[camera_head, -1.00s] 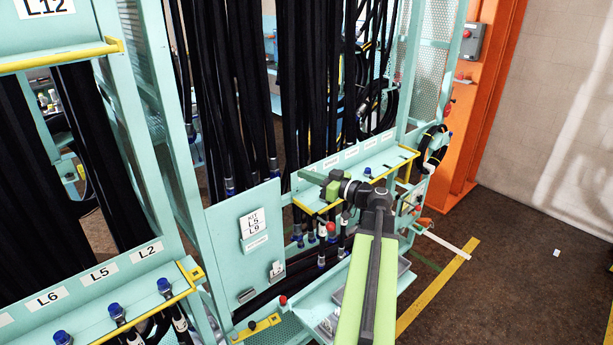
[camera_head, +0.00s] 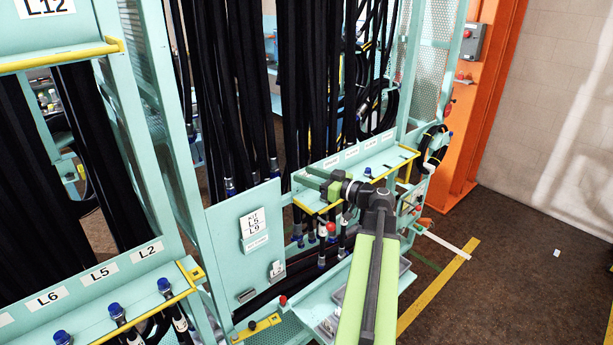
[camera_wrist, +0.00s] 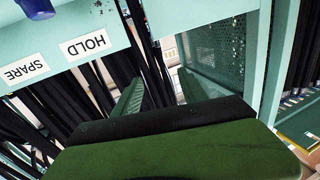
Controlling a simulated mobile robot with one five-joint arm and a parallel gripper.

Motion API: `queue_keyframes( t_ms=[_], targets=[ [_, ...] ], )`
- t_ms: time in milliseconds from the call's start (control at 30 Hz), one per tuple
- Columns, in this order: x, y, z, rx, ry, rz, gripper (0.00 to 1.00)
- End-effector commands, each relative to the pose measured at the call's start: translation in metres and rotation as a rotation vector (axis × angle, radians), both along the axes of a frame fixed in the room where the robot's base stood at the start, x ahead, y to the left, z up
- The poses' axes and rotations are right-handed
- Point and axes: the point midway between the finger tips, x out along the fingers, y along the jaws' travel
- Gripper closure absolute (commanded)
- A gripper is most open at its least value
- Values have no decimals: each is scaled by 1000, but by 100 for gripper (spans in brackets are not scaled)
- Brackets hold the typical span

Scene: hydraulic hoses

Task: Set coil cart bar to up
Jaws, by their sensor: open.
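A yellow bar (camera_head: 404,163) runs along the front edge of a teal labelled shelf (camera_head: 372,157) right of centre in the head view. I cannot tell for certain whether it is the coil cart bar; no label names it. My gripper (camera_head: 312,180) is open and empty, with its green fingers over the left part of that shelf, close above the bar. My wrist hides part of the bar, and I cannot see contact. In the wrist view, a green part of my gripper fills the lower middle, and HOLD (camera_wrist: 86,45) and SPARE (camera_wrist: 25,70) labels show upside down.
Black hoses (camera_head: 296,90) hang behind the shelf. A teal panel marked KIT L5 L9 (camera_head: 252,225) stands left of my arm. Another yellow-edged shelf (camera_head: 110,270) is at lower left. An orange post (camera_head: 492,100) stands at right, with open floor (camera_head: 530,270) beside it.

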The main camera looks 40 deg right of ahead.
Motion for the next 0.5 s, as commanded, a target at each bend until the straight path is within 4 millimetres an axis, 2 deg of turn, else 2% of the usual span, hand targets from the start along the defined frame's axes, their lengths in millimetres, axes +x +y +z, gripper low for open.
queue_keyframes(
  t_ms=[167, 500],
  targets=[
    [-36, -7, 0, 0, 0, -6, 50],
    [-128, -26, 0, 0, 0, -5, 50]
  ],
)
